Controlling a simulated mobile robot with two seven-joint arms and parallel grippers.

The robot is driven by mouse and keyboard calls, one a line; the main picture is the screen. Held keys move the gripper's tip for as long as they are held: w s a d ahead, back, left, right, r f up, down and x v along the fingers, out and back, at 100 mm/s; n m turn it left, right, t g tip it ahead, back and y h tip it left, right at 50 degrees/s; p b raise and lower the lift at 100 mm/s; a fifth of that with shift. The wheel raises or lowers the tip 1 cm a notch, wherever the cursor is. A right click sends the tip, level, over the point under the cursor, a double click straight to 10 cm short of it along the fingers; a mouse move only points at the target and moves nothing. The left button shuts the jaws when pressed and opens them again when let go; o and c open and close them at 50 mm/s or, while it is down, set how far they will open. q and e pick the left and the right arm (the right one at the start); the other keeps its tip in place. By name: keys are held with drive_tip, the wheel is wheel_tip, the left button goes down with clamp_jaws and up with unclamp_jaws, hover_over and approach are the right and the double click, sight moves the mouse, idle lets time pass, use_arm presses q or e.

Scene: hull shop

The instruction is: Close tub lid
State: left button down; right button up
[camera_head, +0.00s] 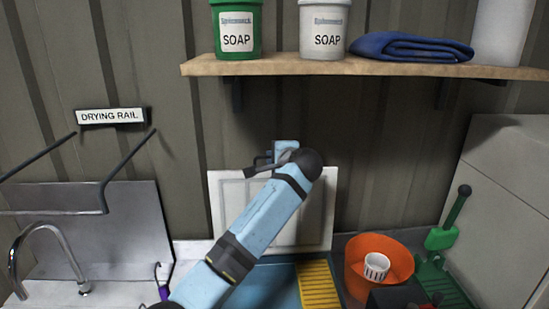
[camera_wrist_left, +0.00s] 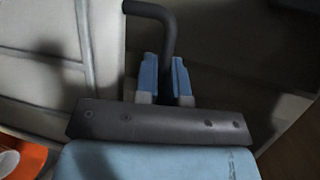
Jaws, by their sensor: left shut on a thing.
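The tub lid (camera_head: 228,208) is a white panel with a raised border, standing upright against the dark wall behind the blue tub (camera_head: 274,284). It also shows in the left wrist view (camera_wrist_left: 38,32). My left gripper (camera_head: 284,154) is at the lid's top edge, and my arm crosses in front of the lid. In the left wrist view, its light-blue fingers (camera_wrist_left: 165,82) are shut on a dark bent bar handle (camera_wrist_left: 168,32). My arm hides the lid's middle and part of the tub. My right gripper does not show.
A wooden shelf (camera_head: 290,68) with soap buckets hangs above. A drying rail (camera_head: 70,212) and sink tap (camera_head: 42,232) are left.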

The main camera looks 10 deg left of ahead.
use_arm(q)
drive_tip(key=s+d+f, duration=0.2)
drive_tip(key=s, duration=0.7)
drive_tip(key=s+d+f, duration=0.1)
drive_tip(key=s+f, duration=0.1)
drive_tip(key=s, duration=0.7)
drive_tip(key=shift+s+d, duration=0.25)
drive_tip(key=shift+d, duration=0.1)
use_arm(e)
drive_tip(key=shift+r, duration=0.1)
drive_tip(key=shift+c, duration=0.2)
